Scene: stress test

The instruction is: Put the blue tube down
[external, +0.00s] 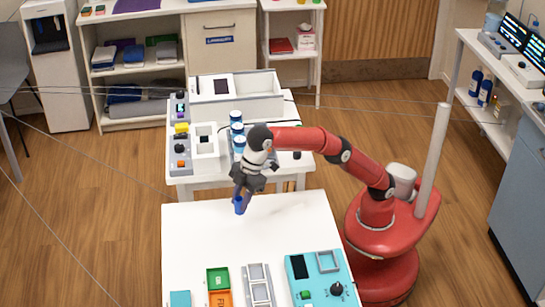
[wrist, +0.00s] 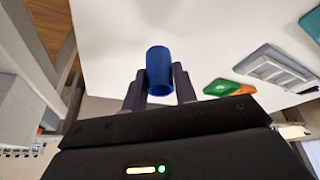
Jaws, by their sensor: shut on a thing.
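The blue tube (external: 239,205) is a short, dark blue cylinder. My gripper (external: 242,192) is shut on it, at the far edge of the white front table (external: 200,250). I cannot tell whether the tube touches the tabletop.
A green tray (external: 218,279), an orange tray (external: 220,299), a grey divided rack (external: 257,285) and a teal device (external: 318,278) lie on the table's near part. The table's middle is clear. A second white table (external: 185,180) with equipment stands behind.

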